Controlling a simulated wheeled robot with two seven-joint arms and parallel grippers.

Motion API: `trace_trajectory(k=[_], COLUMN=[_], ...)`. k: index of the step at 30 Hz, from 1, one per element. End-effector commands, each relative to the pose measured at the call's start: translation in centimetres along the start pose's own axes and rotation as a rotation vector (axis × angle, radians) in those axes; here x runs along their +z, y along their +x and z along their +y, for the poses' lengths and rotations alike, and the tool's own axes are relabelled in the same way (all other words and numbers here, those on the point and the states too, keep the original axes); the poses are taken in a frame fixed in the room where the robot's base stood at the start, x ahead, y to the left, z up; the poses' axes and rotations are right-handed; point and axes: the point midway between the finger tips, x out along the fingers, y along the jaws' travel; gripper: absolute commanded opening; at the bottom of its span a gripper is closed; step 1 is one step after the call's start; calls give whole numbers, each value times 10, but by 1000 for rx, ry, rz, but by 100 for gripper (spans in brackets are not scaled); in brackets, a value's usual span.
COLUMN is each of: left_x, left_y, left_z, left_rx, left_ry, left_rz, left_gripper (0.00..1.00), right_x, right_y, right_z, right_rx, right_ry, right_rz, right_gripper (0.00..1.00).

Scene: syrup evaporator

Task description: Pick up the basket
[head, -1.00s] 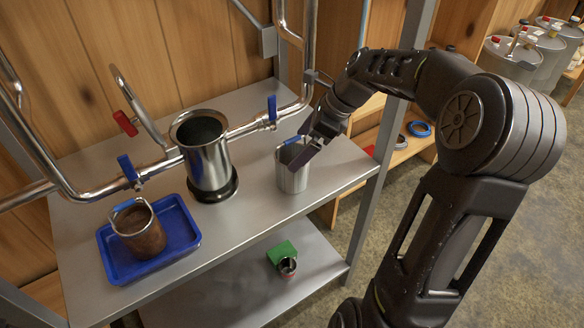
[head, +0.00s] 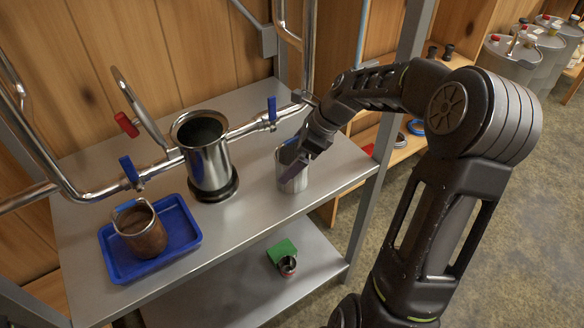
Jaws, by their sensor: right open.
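A silver cylindrical basket (head: 293,185) stands upright near the right end of the grey metal shelf (head: 240,215). My right gripper (head: 296,160) is open and reaches down over the basket's top from the right. Its fingers cover the rim and handle; whether they touch it I cannot tell. A second, rusty-brown basket (head: 146,238) with a blue-gripped handle sits in the blue tray (head: 181,226) at the left. My left gripper is not in view.
A tall steel filter pot (head: 209,160) on a black base stands mid-shelf, between pipes with blue-handled valves (head: 272,109) and a red-handled valve (head: 127,124). A green block (head: 282,250) and a small can (head: 288,266) sit on the lower shelf. A rack post (head: 362,205) stands at the right.

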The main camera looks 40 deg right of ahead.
Motion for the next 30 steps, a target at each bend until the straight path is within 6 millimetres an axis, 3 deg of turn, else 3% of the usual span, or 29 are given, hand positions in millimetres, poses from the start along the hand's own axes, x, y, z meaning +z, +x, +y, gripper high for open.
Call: trace_trajectory(k=[3,30], left_x=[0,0], left_y=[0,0], left_z=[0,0], left_rx=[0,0], left_ry=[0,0], left_rz=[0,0], left_gripper=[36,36], right_x=[0,0], right_y=[0,0], right_z=[0,0], right_rx=[0,-1], right_ry=[0,0], right_rz=[0,0], right_gripper=[99,28])
